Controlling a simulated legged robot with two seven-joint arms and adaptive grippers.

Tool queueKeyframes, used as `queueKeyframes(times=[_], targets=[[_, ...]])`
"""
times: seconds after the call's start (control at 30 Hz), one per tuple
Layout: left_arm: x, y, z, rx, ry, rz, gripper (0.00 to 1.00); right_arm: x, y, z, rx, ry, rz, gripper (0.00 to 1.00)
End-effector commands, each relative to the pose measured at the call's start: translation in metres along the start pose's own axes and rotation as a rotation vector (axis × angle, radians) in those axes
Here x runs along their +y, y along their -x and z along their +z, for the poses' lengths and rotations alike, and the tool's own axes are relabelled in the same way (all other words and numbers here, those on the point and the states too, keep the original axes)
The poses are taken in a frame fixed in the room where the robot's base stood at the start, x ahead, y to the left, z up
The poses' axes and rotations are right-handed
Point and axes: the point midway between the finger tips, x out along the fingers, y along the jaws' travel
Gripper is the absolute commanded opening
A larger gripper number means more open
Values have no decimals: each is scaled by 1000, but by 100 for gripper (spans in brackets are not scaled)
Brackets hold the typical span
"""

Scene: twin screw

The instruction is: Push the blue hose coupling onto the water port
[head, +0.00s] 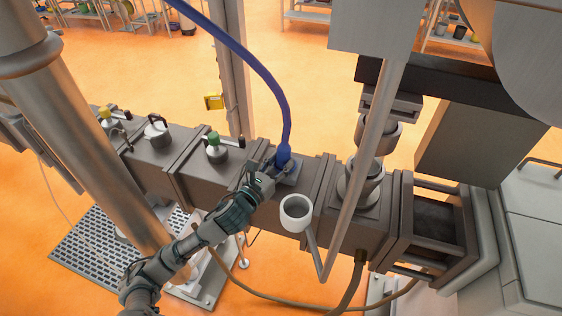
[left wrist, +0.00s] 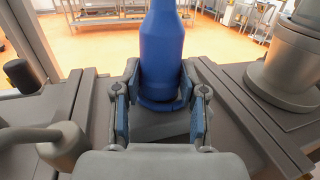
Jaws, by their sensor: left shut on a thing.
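The blue hose coupling (head: 284,153) is at the lower end of a blue hose (head: 262,72) that hangs from above, over the grey machine barrel. My left gripper (head: 275,168) reaches in from the left and is shut on the coupling. In the left wrist view the coupling (left wrist: 162,55) stands upright between the two blue-padded fingers of the gripper (left wrist: 160,112). Its lower end is just above or on a grey block on the barrel. The water port is hidden beneath the coupling, so I cannot tell whether they touch. My right gripper is not in view.
A white cup on a bent pipe (head: 296,211) stands close to the right of my left gripper. A grey flanged fitting (head: 362,183) rises farther right. Valves with green (head: 214,139) and yellow (head: 106,114) tops sit along the barrel to the left. A thick metal post (head: 75,130) stands left.

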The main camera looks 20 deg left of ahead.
Motion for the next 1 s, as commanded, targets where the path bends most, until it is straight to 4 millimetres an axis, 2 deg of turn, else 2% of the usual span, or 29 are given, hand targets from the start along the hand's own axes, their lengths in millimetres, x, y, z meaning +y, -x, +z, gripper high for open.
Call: queueKeyframes(times=[0.03,0.23,0.27,0.37,1.0], targets=[[-1,0,-14,31,9,1,0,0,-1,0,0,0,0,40],[-1,0,-14,31,9,1,0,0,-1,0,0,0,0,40],[-1,0,-14,31,9,1,44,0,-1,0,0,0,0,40],[-1,0,-14,30,8,1,69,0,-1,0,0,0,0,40],[5,2,-11,24,6,6,71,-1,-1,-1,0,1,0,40]])
